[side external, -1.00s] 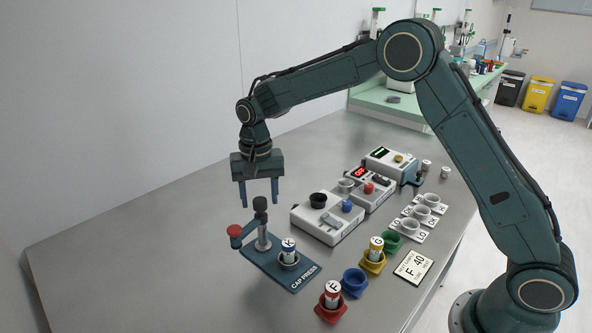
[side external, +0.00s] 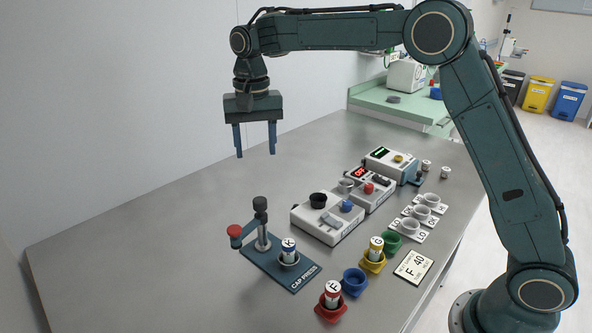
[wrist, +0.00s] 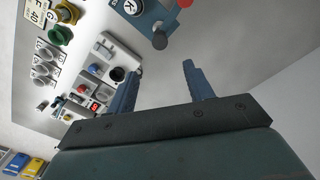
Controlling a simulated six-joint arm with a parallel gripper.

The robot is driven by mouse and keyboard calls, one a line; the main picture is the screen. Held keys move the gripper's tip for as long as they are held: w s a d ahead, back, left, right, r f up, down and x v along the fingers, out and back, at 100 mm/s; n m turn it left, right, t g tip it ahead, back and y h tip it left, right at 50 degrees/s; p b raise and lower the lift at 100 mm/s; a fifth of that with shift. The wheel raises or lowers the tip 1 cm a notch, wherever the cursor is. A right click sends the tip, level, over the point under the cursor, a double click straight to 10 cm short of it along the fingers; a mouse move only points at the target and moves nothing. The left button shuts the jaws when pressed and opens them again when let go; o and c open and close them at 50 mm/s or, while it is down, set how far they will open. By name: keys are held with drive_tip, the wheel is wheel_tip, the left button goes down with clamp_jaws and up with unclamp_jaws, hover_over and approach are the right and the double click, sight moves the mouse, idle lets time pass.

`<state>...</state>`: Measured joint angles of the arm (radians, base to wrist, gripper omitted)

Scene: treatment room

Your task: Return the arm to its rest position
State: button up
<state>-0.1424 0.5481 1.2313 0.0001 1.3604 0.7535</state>
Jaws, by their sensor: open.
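My gripper (side external: 256,153) points down with its two blue fingers apart and nothing between them. It hangs in the air well above the metal table (side external: 150,215), higher than the cap press (side external: 290,272) and behind it. In the wrist view my open gripper (wrist: 160,80) shows both fingers, with an empty gap between them. My upper arm is raised and my forearm is nearly level.
A yellow cup (side external: 373,263), a red cup (side external: 330,305), an empty blue cup (side external: 355,282) and a green cup (side external: 391,243) stand near the front edge. White devices (side external: 328,220) stand mid-table. The table's left side is clear.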

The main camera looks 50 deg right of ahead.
drive_tip(key=shift+r, duration=0.4)
drive_tip(key=shift+r, duration=0.1)
